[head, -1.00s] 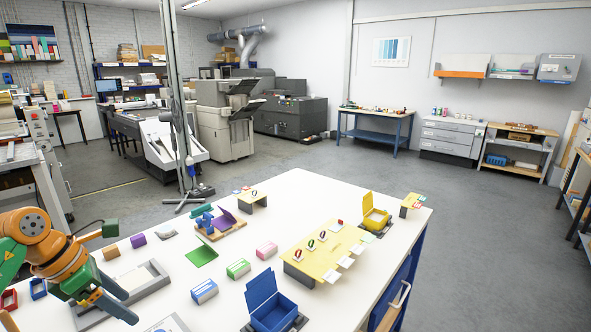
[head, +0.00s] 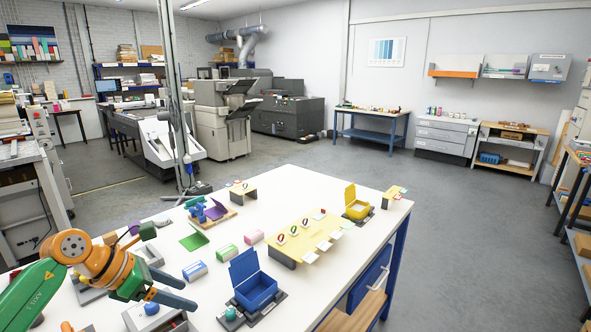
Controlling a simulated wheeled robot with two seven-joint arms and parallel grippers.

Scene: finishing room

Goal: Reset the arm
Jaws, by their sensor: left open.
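My left arm is orange and green and comes in from the left in the head view. Its gripper (head: 172,300) is open and empty, with its fingers pointing right, above the left part of the white table (head: 290,190). It is left of the open blue box (head: 256,288) and apart from it. The arm hides part of the grey tray behind it. My right gripper does not show.
A yellow stand (head: 303,238) with rings and white cards stands right of centre. An open yellow box (head: 357,205) is behind it. A green sheet (head: 194,241) and small blue-and-white (head: 195,271), green (head: 227,252) and pink (head: 254,237) boxes lie mid-table. Floor is clear at right.

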